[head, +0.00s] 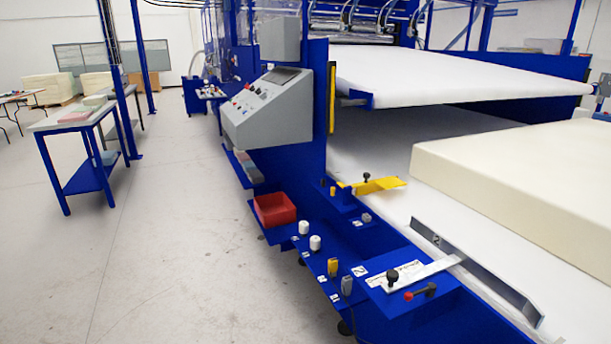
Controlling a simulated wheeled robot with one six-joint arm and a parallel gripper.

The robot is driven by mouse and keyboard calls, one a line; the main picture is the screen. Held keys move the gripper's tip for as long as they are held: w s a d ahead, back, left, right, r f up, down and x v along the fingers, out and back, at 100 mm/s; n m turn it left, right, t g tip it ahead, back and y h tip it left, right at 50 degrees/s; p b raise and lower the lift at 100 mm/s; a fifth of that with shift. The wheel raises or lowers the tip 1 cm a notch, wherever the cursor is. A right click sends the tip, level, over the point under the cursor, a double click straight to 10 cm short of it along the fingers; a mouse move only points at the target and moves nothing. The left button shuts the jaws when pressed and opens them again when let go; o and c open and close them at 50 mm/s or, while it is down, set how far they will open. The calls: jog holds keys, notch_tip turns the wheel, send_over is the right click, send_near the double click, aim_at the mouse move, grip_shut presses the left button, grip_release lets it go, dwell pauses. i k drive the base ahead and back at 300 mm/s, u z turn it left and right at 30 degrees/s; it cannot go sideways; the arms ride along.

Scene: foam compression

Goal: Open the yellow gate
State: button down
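The yellow gate (385,185) is a flat yellow plate with a black knob (367,177) on top. It reaches from the blue machine frame out over the left edge of the white bed, below the upper white sheet. A large cream foam block (520,185) lies on the bed to the right of the gate, with a small gap between them. My gripper is not clearly in view.
A grey metal gate marked 2 (475,265) stands on the bed nearer to me, with a black knob and red-tipped lever beside it. The blue side shelf holds a red bin (274,209), white knobs and small blocks. A grey control console (268,107) juts out.

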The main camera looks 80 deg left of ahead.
aim_at(367, 186)
jog(key=u, duration=2.35)
jog(key=i, duration=2.15)
jog(key=z, duration=0.5)
